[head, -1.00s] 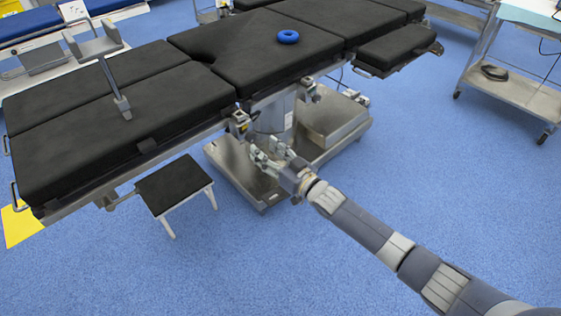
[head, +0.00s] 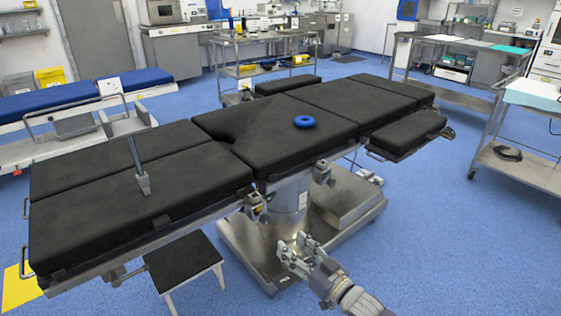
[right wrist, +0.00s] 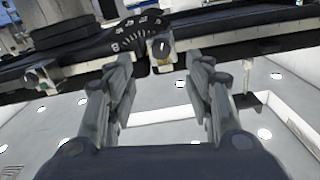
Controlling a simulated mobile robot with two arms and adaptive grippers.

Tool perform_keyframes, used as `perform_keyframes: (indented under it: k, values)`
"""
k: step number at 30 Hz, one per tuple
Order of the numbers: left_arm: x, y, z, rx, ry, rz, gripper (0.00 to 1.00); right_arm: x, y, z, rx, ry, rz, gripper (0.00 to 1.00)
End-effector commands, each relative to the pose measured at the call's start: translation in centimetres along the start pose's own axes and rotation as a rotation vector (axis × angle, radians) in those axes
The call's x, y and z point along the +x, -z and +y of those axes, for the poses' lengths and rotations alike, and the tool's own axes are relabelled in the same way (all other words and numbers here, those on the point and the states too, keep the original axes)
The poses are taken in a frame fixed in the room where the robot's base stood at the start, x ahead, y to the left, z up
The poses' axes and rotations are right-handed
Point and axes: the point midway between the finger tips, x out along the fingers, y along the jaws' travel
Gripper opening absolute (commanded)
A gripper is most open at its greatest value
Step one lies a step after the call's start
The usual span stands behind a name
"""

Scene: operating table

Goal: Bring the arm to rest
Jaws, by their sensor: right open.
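My right gripper (head: 296,249) is in the lower middle of the head view, in front of the operating table's base and below the table's near edge. Its fingers are spread and nothing is between them. In the right wrist view the two fingers of this gripper (right wrist: 166,85) stand apart, with the rail and clamp (right wrist: 163,48) of the table beyond them. The operating table (head: 100,205) has black pads and spans the head view. My left gripper does not show.
A small black-topped stool (head: 185,262) stands at lower left of the table. A steel cart (head: 515,165) stands at right. Blue floor (head: 460,260) is free at lower right.

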Motion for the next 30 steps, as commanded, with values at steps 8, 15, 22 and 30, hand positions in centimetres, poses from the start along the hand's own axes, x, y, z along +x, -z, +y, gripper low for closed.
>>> perform_keyframes:
  k: [8,15,22,30]
  values:
    - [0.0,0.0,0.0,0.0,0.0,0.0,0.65,-5.1,-11.4,0.5,0.025,-0.187,-0.295,0.48]
    - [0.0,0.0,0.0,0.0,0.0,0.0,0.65,-17.4,-24.8,-0.2,0.065,-0.373,-0.746,0.48]
    - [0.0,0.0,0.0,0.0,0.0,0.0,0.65,-29.2,-32.0,-2.9,0.12,-0.45,-1.09,0.48]
    - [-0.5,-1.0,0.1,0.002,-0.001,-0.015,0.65,-38.5,-34.9,-6.0,0.168,-0.472,-1.33,0.48]
